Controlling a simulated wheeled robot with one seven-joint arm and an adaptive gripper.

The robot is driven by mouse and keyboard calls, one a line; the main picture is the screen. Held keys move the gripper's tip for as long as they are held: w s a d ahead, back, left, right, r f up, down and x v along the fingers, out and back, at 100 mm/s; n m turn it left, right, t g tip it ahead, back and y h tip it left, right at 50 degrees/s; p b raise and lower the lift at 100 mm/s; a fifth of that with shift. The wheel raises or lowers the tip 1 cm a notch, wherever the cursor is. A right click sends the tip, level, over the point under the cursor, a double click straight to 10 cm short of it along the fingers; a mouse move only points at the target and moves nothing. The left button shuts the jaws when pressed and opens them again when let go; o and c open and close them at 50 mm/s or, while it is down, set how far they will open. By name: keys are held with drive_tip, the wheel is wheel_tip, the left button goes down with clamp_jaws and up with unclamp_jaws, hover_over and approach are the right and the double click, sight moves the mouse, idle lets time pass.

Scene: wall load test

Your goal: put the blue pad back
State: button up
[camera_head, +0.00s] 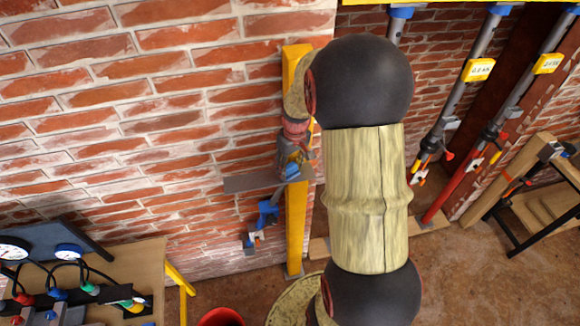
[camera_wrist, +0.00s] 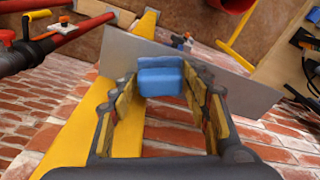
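The blue pad (camera_wrist: 163,80) is a small block between my gripper's (camera_wrist: 162,82) fingertips in the wrist view. It fills the gap, and the fingers look closed on its two sides. Behind it is a flat grey plate (camera_wrist: 235,88); I cannot tell whether the pad touches it. In the head view my gripper (camera_head: 291,165) is partly hidden by my arm, just above the grey plate (camera_head: 252,183) beside the yellow post (camera_head: 296,225). A bit of blue shows at the fingers there.
A blue fitting (camera_head: 268,213) hangs below the plate. Props (camera_head: 470,90) stand at right, near a wooden rack (camera_head: 545,205). A gauge bench (camera_head: 120,270) is at lower left, and a red bucket (camera_head: 220,317) is on the floor. Brick wall lies close behind my gripper.

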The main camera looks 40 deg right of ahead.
sight(292, 175)
drive_tip(key=o, duration=0.3)
wheel_tip(292, 175, up, 12)
drive_tip(key=s+b, duration=0.1)
drive_tip(key=b, duration=0.1)
drive_tip(key=a+r, duration=0.4)
drive_tip(key=a, duration=0.3)
drive_tip(key=s+a+r+t, duration=0.1)
drive_tip(key=s+a, duration=0.3)
drive_tip(key=a, duration=0.2)
drive_tip(key=s+a+r+n+t, duration=0.1)
drive_tip(key=s+a+r, duration=0.1)
drive_tip(key=s+a, duration=0.3)
drive_tip(key=s+a+r+t, duration=0.2)
drive_tip(key=s+a, duration=0.2)
drive_tip(key=a, duration=0.5)
drive_tip(key=shift+s+r+n, duration=0.15)
drive_tip(key=shift+n, duration=0.25)
